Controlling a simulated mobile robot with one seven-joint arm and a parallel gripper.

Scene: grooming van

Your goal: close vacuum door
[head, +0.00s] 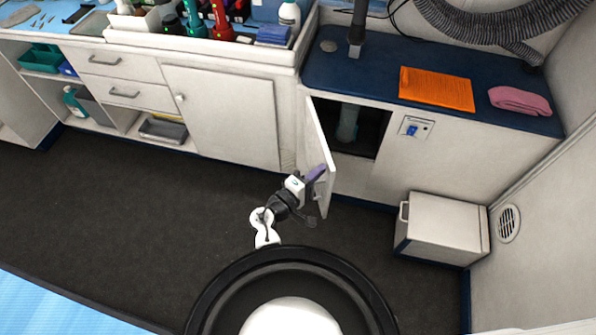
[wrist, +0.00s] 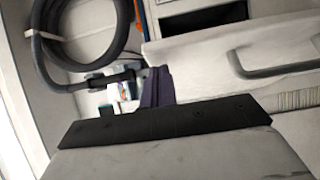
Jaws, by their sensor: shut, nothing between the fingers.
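The vacuum door (head: 320,150) is a narrow white panel standing open, swung out from the left side of a dark cabinet opening (head: 365,128). A greyish-green cylindrical thing (head: 347,122) shows inside. My gripper (head: 316,174), with purple fingers, is shut and empty. In the head view it overlaps the middle of the door; I cannot tell whether it touches. In the wrist view the purple fingers (wrist: 157,87) show near the centre, and no surface there is clearly the vacuum door.
A white box with a handle (head: 440,228) stands on the floor at right. An orange towel (head: 437,89) and a pink towel (head: 520,101) lie on the dark blue bench top (head: 365,72). A closed white cabinet door (head: 222,115) is at left. Dark floor is clear left of my arm.

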